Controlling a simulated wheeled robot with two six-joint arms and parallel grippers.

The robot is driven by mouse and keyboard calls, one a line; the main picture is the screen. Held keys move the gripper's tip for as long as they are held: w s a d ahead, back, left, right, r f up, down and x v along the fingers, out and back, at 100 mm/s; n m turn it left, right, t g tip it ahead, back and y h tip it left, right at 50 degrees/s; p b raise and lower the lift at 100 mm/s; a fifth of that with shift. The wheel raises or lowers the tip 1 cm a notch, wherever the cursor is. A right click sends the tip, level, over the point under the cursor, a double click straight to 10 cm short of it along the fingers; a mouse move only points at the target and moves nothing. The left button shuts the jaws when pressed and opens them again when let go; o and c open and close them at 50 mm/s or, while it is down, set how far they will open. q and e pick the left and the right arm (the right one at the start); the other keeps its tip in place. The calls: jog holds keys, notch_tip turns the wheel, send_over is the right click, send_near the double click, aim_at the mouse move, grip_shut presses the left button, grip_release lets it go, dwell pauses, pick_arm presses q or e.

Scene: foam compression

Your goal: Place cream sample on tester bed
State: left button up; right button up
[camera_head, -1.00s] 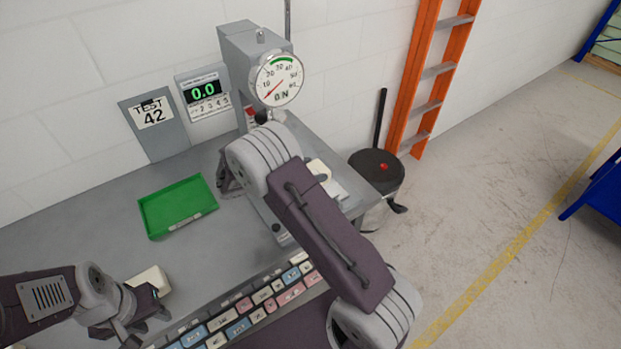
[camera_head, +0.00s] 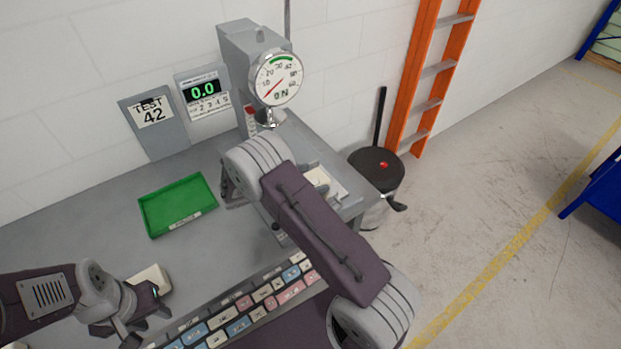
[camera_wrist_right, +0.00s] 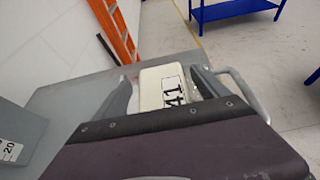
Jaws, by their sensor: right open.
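A cream block marked 41 (camera_wrist_right: 150,85) lies between the two fingers of my right gripper (camera_wrist_right: 163,88) in the right wrist view. The fingers are open, one on each side of it. In the head view, the block (camera_head: 316,175) shows past my right arm, over the pale plate (camera_head: 341,190) at the tester's foot; my arm hides part of it. The tester (camera_head: 250,60) has a round dial (camera_head: 276,79) and a probe (camera_head: 268,116) above. My left gripper (camera_head: 146,306) is at the lower left beside another cream block (camera_head: 156,277); its finger gap is unclear.
A green tray (camera_head: 178,206) lies on the grey table, left of my right arm. A black-lidded bin (camera_head: 376,170) and an orange ladder (camera_head: 428,75) stand beyond the table's right edge. The display reads 0.0.

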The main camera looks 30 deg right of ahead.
jog(key=shift+r, duration=0.25)
jog(key=b+v, duration=0.1)
jog(key=v, duration=0.9)
jog(key=shift+a+b, duration=0.4)
jog(key=shift+s+a+r, duration=0.1)
jog(key=shift+a+r, duration=0.25)
jog(key=shift+a, duration=0.15)
